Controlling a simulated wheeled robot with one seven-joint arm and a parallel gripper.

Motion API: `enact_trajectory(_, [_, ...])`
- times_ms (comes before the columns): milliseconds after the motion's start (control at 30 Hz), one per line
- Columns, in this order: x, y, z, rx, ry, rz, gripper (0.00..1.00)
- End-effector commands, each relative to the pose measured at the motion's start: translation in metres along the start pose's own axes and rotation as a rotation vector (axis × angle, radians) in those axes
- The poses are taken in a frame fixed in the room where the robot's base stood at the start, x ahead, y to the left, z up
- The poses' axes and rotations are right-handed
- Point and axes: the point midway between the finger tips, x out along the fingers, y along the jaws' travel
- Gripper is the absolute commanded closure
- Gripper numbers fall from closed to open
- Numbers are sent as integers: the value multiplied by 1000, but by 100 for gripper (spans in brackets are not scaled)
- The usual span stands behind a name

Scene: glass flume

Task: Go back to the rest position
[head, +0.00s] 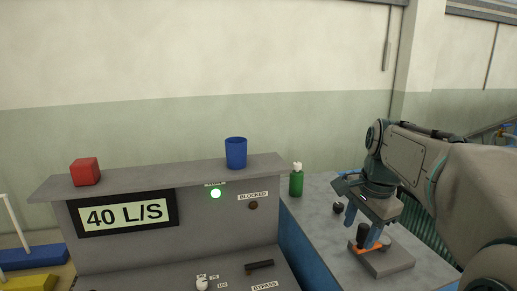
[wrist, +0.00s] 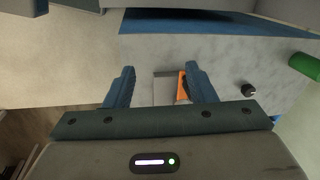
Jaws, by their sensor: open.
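My gripper (head: 364,226) is at the end of my arm on the right of the head view, pointing down above a grey block (head: 390,264) on the side bench. In the wrist view my gripper (wrist: 159,72) has its two blue fingers wide apart, with nothing held between them. An orange part (head: 382,243) and a dark upright knob (head: 362,235) are on the block, just below the fingers. In the wrist view the orange part (wrist: 182,87) shows beside the right finger. I cannot tell whether a finger touches it.
A green bottle (head: 296,183) and a small black knob (head: 337,208) stand on the bench (head: 318,220). The grey console (head: 150,240) reads "40 L/S", with a green lamp (head: 216,193) lit. A red cube (head: 85,172) and blue cup (head: 236,153) stand on its ledge.

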Motion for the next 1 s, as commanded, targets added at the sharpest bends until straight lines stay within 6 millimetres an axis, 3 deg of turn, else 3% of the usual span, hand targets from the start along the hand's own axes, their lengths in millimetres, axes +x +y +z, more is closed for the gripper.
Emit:
enact_trajectory(200, [25, 56, 63, -517, 54, -54, 50])
enact_trajectory(400, [57, 104, 106, -937, 130, -62, 50])
enact_trajectory(600, [78, 130, 122, -1157, 179, -51, 50])
enact_trajectory(1000, [81, 133, 124, -1190, 184, -48, 50])
